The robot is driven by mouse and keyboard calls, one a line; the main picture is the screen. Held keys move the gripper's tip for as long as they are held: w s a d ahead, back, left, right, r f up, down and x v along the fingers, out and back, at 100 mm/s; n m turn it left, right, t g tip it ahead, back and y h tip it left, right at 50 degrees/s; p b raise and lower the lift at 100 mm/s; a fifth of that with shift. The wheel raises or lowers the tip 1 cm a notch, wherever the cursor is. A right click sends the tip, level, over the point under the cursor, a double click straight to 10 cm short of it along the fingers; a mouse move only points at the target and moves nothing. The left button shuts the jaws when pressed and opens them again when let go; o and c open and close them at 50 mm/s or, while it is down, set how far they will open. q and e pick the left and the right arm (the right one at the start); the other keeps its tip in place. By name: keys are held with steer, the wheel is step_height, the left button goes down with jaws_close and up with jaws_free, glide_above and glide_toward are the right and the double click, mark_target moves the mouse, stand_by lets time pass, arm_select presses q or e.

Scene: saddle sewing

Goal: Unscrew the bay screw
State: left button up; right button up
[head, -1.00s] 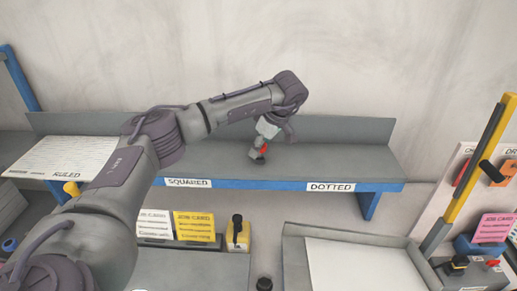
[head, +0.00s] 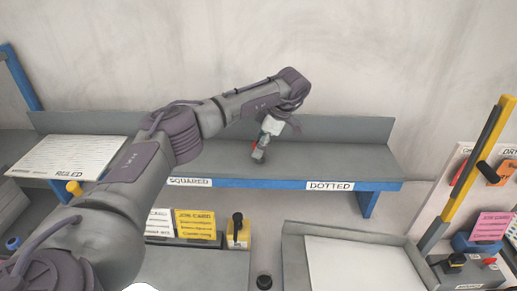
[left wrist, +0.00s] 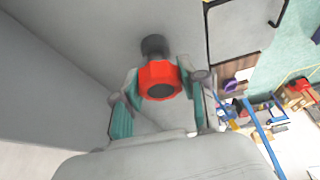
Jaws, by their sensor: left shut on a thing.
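My left gripper (head: 264,143) reaches over the back shelf, between the SQUARED and DOTTED labels, and points down. In the left wrist view its two fingers (left wrist: 158,92) are closed around a red, hexagonal piece (left wrist: 157,73) with a dark round opening. A dark grey cylindrical end (left wrist: 153,45) shows just beyond the red piece. In the head view a grey end (head: 259,155) shows below the fingers, close to the shelf. This piece looks like the bay screw, but I cannot tell whether it touches the shelf. My right gripper is not in view.
The grey shelf (head: 335,160) has a blue front edge; its DOTTED end is bare. A RULED sheet (head: 65,157) lies at the left.

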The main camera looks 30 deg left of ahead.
arm_select(q)
steer(key=shift+f, duration=0.1)
steer(key=o, duration=1.2)
steer(key=shift+r, duration=2.65)
